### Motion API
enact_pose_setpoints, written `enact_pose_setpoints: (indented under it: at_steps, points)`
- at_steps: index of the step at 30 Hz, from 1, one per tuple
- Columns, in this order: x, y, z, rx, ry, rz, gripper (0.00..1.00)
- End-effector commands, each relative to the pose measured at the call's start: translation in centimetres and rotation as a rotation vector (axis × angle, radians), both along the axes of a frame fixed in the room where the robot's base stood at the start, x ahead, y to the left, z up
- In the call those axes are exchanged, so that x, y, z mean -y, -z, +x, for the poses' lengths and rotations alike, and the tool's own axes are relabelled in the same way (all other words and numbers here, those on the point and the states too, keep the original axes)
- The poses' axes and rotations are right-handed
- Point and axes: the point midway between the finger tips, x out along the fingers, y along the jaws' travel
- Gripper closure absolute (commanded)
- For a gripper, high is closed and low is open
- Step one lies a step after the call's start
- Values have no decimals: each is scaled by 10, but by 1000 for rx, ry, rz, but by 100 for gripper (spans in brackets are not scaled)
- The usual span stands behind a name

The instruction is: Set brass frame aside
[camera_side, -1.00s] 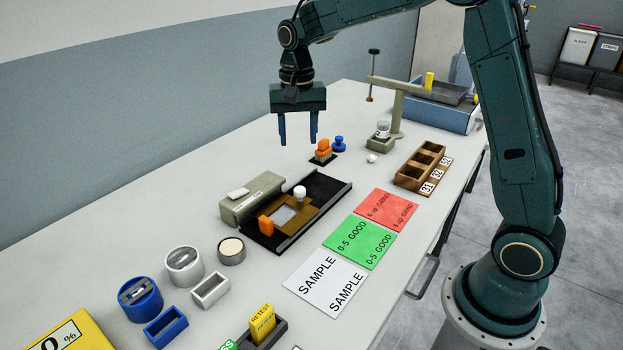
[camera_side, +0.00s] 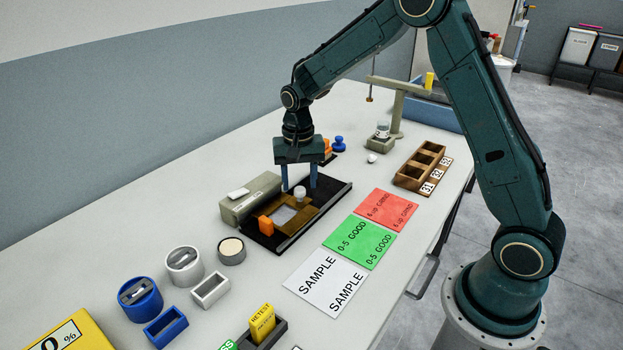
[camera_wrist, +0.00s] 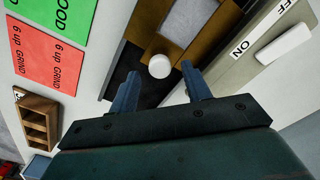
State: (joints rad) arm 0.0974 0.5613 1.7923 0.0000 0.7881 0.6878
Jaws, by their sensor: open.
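The brass frame (camera_side: 310,207) is a brown-gold rectangle around a pale window, lying on a black tray (camera_side: 339,196). A white round knob (camera_side: 299,192) stands up from it; in the wrist view the knob (camera_wrist: 159,66) shows just ahead of my fingertips and between them. The brass frame (camera_wrist: 203,47) surrounds a light grey plate (camera_wrist: 187,20) there. My gripper (camera_side: 299,188) is open, pointing down over the frame's far end, with a finger on either side of the knob in the side view. Whether the fingers touch anything cannot be told.
A grey switch box (camera_side: 247,202) marked ON/OFF adjoins the tray, and an orange block (camera_side: 266,225) sits at its near end. Green (camera_side: 366,247) and red (camera_side: 386,209) cards and a white SAMPLE card (camera_side: 322,284) lie to the right. Orange and blue stamps stand behind my gripper.

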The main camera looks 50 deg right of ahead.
Motion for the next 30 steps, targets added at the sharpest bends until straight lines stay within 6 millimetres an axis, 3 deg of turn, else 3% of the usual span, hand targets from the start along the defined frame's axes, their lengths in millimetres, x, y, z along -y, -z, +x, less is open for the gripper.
enact_pose_setpoints:
  at_steps: [6, 16, 23, 30]
  points:
    - [0, 14, 0, 0, 0, 0, 52]
    - [0, 16, 0, 0, 0, 0, 52]
    - [0, 16, 0, 0, 0, 0, 97]
    - [3, 16, 0, 0, 1, 0, 100]
